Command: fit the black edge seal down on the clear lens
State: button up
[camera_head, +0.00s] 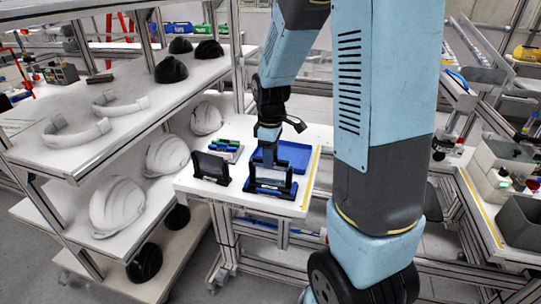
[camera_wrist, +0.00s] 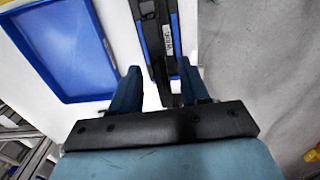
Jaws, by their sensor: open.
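A blue-based fixture with black uprights (camera_head: 271,187) stands at the front of the white table. In the wrist view, a black-and-blue part with a white label (camera_wrist: 169,38) runs up from between my fingers. My gripper (camera_head: 267,158) is low over this fixture. In the wrist view my gripper (camera_wrist: 158,68) is open, its two blue fingers apart on either side of the narrow black part. I cannot make out the clear lens or tell which black piece is the edge seal. A dark upright panel on a stand (camera_head: 211,167) is left of the fixture.
A blue tray (camera_head: 294,154) lies behind the fixture; it also shows in the wrist view (camera_wrist: 66,48). Small green and blue items (camera_head: 226,147) sit at the table's back left. A shelf rack (camera_head: 105,150) with helmet shells stands close on the left.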

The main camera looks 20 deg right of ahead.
notch_tip(320, 180, up, 14)
jog(key=shift+f, duration=0.15)
dwell(0.6)
dwell(0.3)
jog(key=s+r+m+t, duration=0.2)
jog(key=s+m, duration=0.3)
jog(key=s, duration=0.4)
jog(key=s+r+m+t, duration=0.3)
jog(key=s+r+m, duration=0.2)
jog(key=s, duration=0.5)
jog(key=shift+s+r+m+t, duration=0.2)
jog(key=shift+m+t, duration=0.1)
jog(key=shift+m, duration=0.2)
